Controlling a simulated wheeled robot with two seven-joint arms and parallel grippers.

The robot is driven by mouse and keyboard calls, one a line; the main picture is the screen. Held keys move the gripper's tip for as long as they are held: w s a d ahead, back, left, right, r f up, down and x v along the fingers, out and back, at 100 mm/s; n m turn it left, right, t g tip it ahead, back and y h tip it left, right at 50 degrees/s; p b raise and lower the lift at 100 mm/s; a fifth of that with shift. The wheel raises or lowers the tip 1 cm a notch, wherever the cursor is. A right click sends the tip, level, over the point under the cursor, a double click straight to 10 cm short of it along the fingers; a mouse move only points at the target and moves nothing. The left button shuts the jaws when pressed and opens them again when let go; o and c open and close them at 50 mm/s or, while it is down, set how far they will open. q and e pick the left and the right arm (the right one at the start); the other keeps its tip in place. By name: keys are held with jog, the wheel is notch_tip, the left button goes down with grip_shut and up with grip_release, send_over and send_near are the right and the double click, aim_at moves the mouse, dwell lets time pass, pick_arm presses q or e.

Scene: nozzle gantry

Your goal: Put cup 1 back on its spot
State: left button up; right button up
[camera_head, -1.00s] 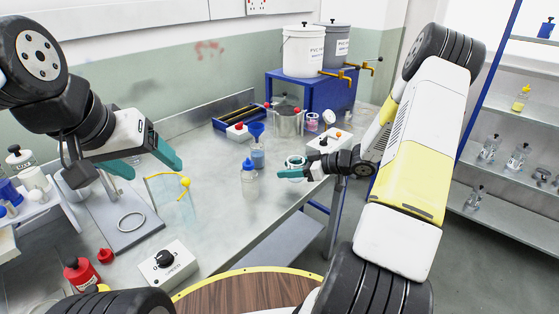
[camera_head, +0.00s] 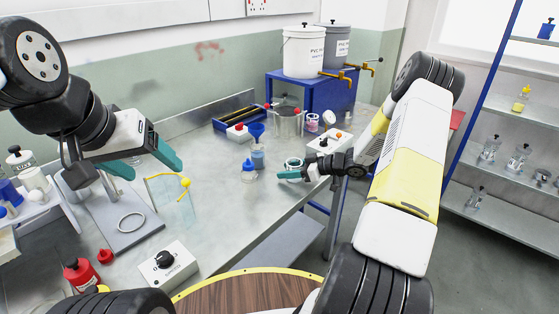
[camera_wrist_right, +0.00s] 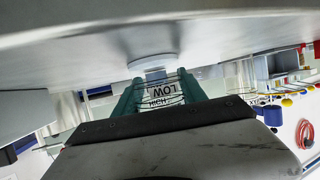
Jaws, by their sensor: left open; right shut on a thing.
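A clear cup (camera_wrist_right: 160,90) with black LOW and HIGH lettering sits between the teal fingers of my right gripper (camera_wrist_right: 158,97), which is shut on it. In the head view this gripper (camera_head: 292,174) is at the right edge of the workbench, low over it; the cup there is small and partly hidden. In the wrist view, seen upside down, a white disc (camera_wrist_right: 153,62) lies against the bench surface at the cup's base. I cannot tell whether they touch. The number of the cup is not readable. My left gripper (camera_head: 150,162) is open and empty above the left of the bench.
A yellow-edged clear frame (camera_head: 172,200) stands near my left gripper.

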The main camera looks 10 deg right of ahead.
jog(key=o, duration=1.3)
